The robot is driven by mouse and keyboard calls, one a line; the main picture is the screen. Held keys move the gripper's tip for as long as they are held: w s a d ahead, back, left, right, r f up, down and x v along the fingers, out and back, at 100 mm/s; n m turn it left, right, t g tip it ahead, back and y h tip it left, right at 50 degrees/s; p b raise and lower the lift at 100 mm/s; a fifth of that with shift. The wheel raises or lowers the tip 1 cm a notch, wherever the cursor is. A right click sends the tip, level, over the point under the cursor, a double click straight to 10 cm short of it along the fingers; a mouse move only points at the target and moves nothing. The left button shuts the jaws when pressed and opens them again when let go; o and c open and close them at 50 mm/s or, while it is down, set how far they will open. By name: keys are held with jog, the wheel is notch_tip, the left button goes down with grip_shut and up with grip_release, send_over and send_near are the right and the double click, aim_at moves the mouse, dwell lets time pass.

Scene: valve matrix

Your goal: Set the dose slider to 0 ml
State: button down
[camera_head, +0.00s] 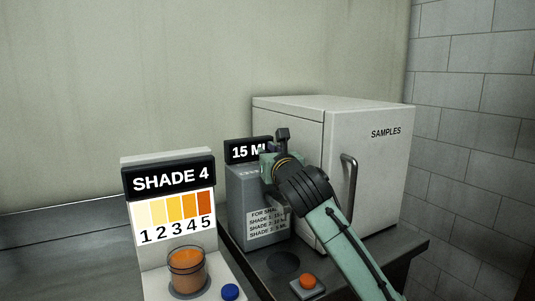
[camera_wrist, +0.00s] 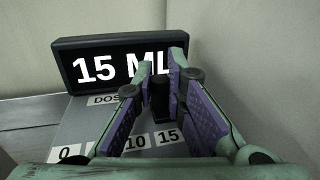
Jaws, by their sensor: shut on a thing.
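The dose dispenser (camera_head: 246,190) is a grey box with a dark display (camera_head: 246,151) on top. In the wrist view the display (camera_wrist: 90,68) reads 15 ML, its right end partly covered by my fingers. Below it is a scale (camera_wrist: 137,142) with 0, 10 and 15 readable; the mark between 0 and 10 is hidden by my left finger. The dark slider knob (camera_wrist: 160,98) stands by the 15 mark, at the right end of the scale. My gripper (camera_wrist: 161,80) is shut on the knob. In the head view my gripper (camera_head: 270,163) covers the dispenser's top right.
A shade panel (camera_head: 172,178) reading SHADE 4 stands at left, with an orange-filled cup (camera_head: 187,272) and a blue button (camera_head: 230,292). A white SAMPLES cabinet (camera_head: 290,120) stands close behind and right.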

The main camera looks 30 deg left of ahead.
aim_at(233, 153)
dwell(0.4)
jog(key=s+a, duration=0.1)
jog(key=s, duration=0.1)
jog(key=s+a, duration=0.1)
jog(key=s, duration=0.1)
jog(key=s+a, duration=0.2)
jog(key=s, duration=0.1)
jog(key=shift+a+b, duration=0.1)
jog(key=shift+b, duration=0.3)
jog(key=c, duration=1.6)
grip_release()
jog(key=shift+s, duration=0.1)
jog(key=shift+c, duration=0.2)
jog(key=shift+o, duration=0.2)
jog(key=shift+s+d, duration=0.15)
jog(key=shift+d, duration=0.15)
jog(key=v, duration=1.1)
jog(key=shift+s, duration=0.2)
